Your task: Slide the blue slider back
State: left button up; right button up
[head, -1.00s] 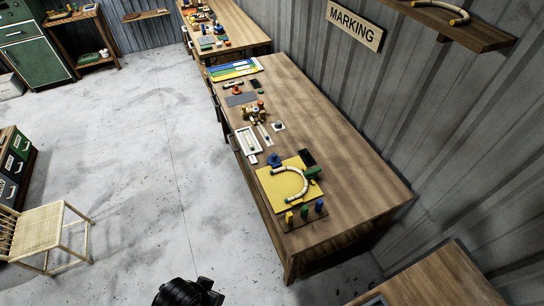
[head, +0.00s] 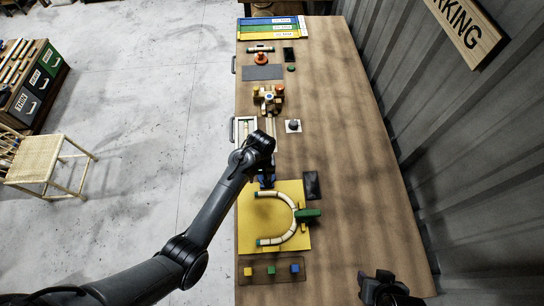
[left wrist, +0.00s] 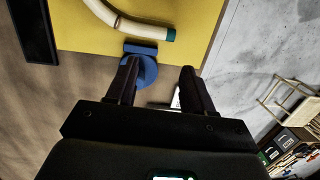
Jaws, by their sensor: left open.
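The blue slider (head: 266,181) is at the back edge of the yellow board (head: 249,225), partly hidden by my left gripper (head: 263,158). In the left wrist view the slider (left wrist: 141,66) shows a flat blue block and a rounded blue part. My left gripper (left wrist: 159,72) is open there; the slider lies by the left finger's tip, and I cannot tell whether they touch. A curved pale rattan piece (head: 291,215) with green ends lies on the board, with a green block (head: 308,214) at its right. My right gripper (head: 382,285) is low at the right; its jaws are unclear.
A dark flat pad (head: 311,184) lies right of the board. A tray with yellow, green and blue blocks (head: 271,270) sits in front. A white frame (head: 245,132), a knob on a white plate (head: 293,126) and a wooden fixture (head: 269,98) stand behind.

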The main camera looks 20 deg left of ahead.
pick_arm(q)
jog(key=shift+t, duration=0.6)
jog(key=w+r, duration=0.2)
jog(key=w+r+b, duration=0.1)
jog(key=w+r, duration=0.1)
jog(key=shift+w+d, duration=0.15)
jog(key=shift+d, duration=0.05)
jog(key=shift+w+f, duration=0.15)
jog(key=shift+w, duration=0.05)
jog(key=shift+f, duration=0.35)
notch_tip(320, 180, down, 9)
jog(key=shift+w+f, duration=0.1)
pick_arm(e)
jog(key=f, duration=0.1)
jog(key=s+f, duration=0.1)
jog(key=s, duration=0.1)
jog(key=shift+a+f, duration=0.25)
jog(key=shift+f, duration=0.15)
pick_arm(q)
grip_shut()
pick_arm(e)
jog(key=shift+a, duration=0.1)
